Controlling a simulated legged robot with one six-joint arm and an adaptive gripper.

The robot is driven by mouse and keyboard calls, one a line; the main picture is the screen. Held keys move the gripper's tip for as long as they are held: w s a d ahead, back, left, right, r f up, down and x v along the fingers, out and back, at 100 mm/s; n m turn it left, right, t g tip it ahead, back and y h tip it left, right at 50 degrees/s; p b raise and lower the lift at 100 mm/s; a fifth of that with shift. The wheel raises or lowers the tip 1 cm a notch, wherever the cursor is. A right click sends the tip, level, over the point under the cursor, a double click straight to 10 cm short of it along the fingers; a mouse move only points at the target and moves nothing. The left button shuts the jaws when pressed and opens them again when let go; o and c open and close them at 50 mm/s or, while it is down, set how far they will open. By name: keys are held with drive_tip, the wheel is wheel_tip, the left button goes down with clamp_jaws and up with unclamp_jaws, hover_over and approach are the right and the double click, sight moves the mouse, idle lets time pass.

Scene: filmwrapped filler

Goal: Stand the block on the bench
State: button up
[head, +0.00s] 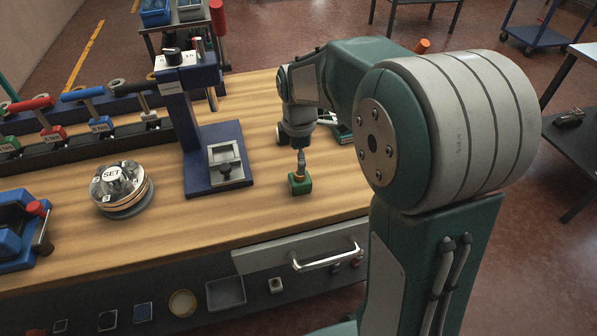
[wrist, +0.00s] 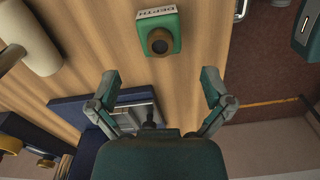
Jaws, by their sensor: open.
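The block (head: 300,186) is small and green and sits on the wooden bench (head: 258,219), right of the blue press. A thin stem rises from it, just under the end of my arm. In the wrist view the block (wrist: 172,24) shows beyond my fingertips, with a dark round knob facing the camera and a white label reading DEPTH along one edge. My gripper (wrist: 159,78) is open, its two fingers spread wide with nothing between the tips. In the head view my gripper (head: 297,136) is above the block, its fingers hard to make out.
The blue press (head: 205,178) stands close left of the block. A round SET fixture (head: 122,190) and a rack of coloured-handled tools (head: 90,140) are farther left. The bench front has a drawer with a metal handle (head: 327,258). Bare wood lies in front of the block.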

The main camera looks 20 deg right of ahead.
wheel_tip(320, 180, up, 4)
drive_tip(key=shift+r, duration=0.15)
drive_tip(key=s+r+m+t, duration=0.2)
drive_tip(key=s+m, duration=0.6)
drive_tip(key=s, duration=0.2)
drive_tip(key=s+r+m+t, duration=0.3)
drive_tip(key=s+m, duration=0.5)
drive_tip(key=s, duration=0.3)
drive_tip(key=shift+r+t, duration=0.25)
drive_tip(key=shift+t, duration=0.05)
